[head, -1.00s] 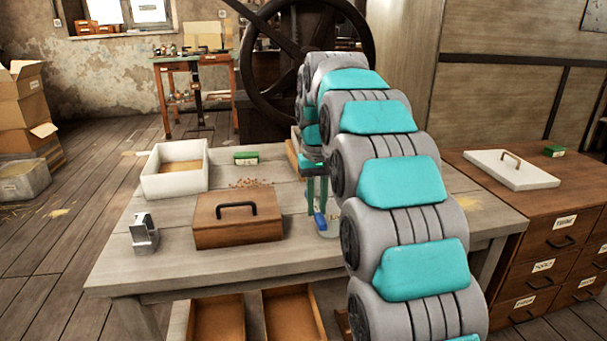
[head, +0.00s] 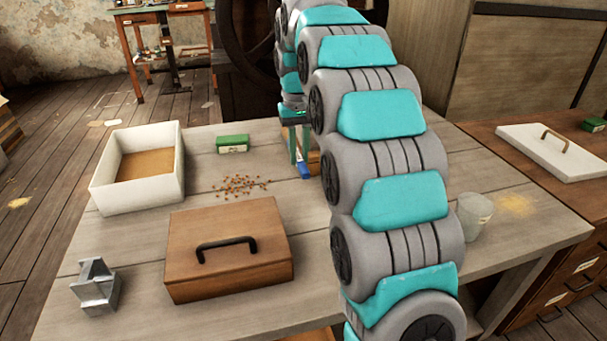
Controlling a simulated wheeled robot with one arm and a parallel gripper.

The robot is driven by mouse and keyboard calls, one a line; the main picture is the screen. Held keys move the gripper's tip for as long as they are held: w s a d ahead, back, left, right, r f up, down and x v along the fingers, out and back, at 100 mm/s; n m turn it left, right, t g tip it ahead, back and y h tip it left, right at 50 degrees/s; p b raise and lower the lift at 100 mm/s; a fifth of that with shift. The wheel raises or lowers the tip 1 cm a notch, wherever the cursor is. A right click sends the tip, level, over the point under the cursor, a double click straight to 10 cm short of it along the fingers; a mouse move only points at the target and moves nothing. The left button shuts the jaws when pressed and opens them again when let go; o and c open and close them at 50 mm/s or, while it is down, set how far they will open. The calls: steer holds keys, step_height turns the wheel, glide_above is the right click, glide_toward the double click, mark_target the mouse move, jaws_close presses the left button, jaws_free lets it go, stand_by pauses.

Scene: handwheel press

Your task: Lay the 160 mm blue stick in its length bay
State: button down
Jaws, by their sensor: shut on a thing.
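My gripper (head: 298,148) is at the back middle of the table, pointing down, with its arm covering much of the view. It is shut on the blue stick (head: 304,170), of which only a short blue piece shows below the fingers. A light brown wooden piece (head: 314,163) shows just behind and right of the stick, mostly hidden by my arm. I cannot tell whether it holds the length bays, or whether the stick touches it.
A white open box (head: 180,190), green box (head: 232,144), scattered beads (head: 240,185), a lidded brown box (head: 185,260) and a metal block (head: 95,290) stand left of my arm.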

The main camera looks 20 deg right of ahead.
mark_target(300, 195)
step_height(300, 195, down, 9)
steer(key=shift+s+f+p, duration=0.1)
steer(key=shift+s+p, duration=0.05)
steer(key=shift+p, duration=0.15)
steer(key=shift+f, duration=0.1)
steer(key=c, duration=0.8)
jaws_free()
